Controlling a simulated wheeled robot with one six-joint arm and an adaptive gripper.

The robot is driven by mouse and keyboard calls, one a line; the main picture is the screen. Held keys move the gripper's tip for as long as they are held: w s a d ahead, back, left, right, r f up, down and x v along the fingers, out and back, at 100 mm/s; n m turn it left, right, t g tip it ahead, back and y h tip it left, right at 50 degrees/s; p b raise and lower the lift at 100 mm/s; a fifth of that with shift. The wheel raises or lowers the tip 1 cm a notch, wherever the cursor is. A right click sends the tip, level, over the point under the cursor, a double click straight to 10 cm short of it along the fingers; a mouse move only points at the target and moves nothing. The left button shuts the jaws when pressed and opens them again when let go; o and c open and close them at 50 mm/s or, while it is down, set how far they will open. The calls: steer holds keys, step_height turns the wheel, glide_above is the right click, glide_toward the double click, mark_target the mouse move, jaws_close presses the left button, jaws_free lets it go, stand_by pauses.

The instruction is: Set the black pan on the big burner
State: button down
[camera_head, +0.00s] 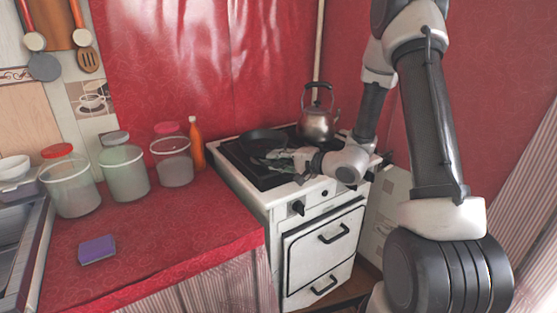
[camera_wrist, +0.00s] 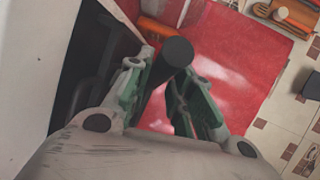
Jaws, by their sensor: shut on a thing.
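The black pan (camera_head: 262,137) is at the back left of the white stove's dark top (camera_head: 250,178). I cannot tell whether it rests on a burner or is held just above one. My gripper (camera_head: 275,160) reaches in low over the stove from the right, in front of the pan. In the wrist view, my gripper's green-grey fingers (camera_wrist: 165,95) are shut on the pan's dark round handle (camera_wrist: 176,52). The burners under the pan and gripper are hidden, so the big burner cannot be made out.
A metal kettle (camera_head: 318,122) stands at the stove's back right, close to the pan and my arm. An orange bottle (camera_head: 196,145) and several lidded jars (camera_head: 124,172) line the red counter (camera_head: 170,235) at left. A purple sponge (camera_head: 97,249) lies in front.

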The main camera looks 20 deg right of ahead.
steer(key=shift+f, duration=0.3)
steer(key=c, duration=1.2)
jaws_free()
steer(key=shift+o, duration=0.2)
steer(key=shift+f, duration=0.15)
steer(key=shift+s, duration=0.1)
